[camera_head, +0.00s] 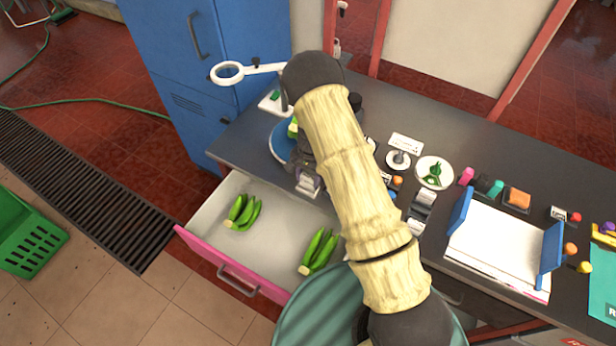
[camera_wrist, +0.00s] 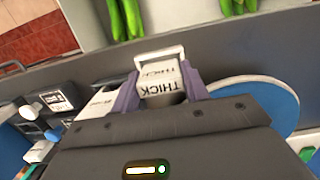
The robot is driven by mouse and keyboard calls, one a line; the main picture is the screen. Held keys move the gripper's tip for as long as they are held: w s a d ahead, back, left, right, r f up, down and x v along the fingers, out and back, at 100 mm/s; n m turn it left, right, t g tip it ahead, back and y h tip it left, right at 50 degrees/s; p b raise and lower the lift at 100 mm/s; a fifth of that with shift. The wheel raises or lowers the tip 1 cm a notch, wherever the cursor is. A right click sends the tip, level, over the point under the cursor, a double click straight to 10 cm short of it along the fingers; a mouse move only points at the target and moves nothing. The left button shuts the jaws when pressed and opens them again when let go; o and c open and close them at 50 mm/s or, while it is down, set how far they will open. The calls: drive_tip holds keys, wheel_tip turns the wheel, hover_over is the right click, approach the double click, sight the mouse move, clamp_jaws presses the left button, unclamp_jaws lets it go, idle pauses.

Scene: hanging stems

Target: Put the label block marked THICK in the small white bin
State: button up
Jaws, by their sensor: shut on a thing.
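My gripper (camera_wrist: 158,92) is shut on a white label block (camera_wrist: 157,88) between its purple fingers. Black letters reading THICK show on it in the wrist view. A white rectangular rim (camera_wrist: 161,53) shows right at the block's far end; I cannot tell whether it is the small white bin or part of what I hold. In the head view my gripper (camera_head: 308,183) is low at the counter's front edge, beside the open drawer, partly hidden by my arm. I cannot pick out the small white bin for certain in the head view.
A blue plate (camera_head: 281,138) lies behind my gripper on the dark counter (camera_head: 244,143). A white ring stand (camera_head: 228,72), small label stands and a paper tray (camera_head: 492,243) crowd the counter.

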drive_tip(key=shift+f+b, duration=0.5)
drive_tip(key=shift+f, duration=0.25)
drive_tip(key=o, duration=1)
drive_tip(key=shift+r, duration=0.1)
drive_tip(key=r+b, duration=0.1)
drive_tip(key=r, duration=0.4)
drive_tip(key=w+r+b, duration=0.1)
drive_tip(key=r, duration=0.5)
drive_tip(key=d+r+b, duration=0.1)
drive_tip(key=r+b, duration=0.1)
drive_tip(key=r, duration=0.4)
drive_tip(key=shift+w+r, duration=0.1)
drive_tip(key=shift+w, duration=0.3)
drive_tip(key=shift+d, duration=0.1)
